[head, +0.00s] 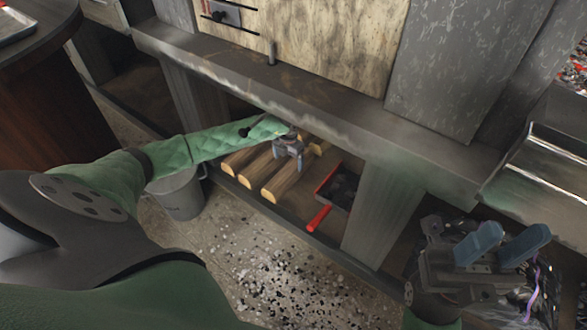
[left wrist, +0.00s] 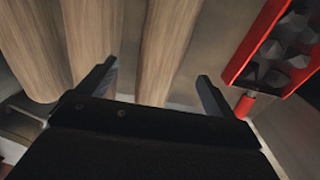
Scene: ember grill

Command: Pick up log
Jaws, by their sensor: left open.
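Several light wooden logs lie side by side on the low shelf under the counter; the rightmost long log (head: 283,182) is nearest my left gripper (head: 289,157). My left gripper is open and reaches in above that log. In the left wrist view, the log (left wrist: 166,50) appears between the two spread fingertips (left wrist: 154,75), with nothing gripped. A second log (left wrist: 92,40) lies just left of it. The far ends of the logs are hidden by my arm and the counter. My right gripper (head: 503,247) is at the lower right, open and empty, with its blue fingers apart.
A red tray of dark coals (head: 340,187) with a red handle sits right of the logs; it also shows in the left wrist view (left wrist: 231,69). The counter edge (head: 330,122) overhangs the shelf. A post (head: 383,220) stands to the right, a grey bucket (head: 178,195) to the left.

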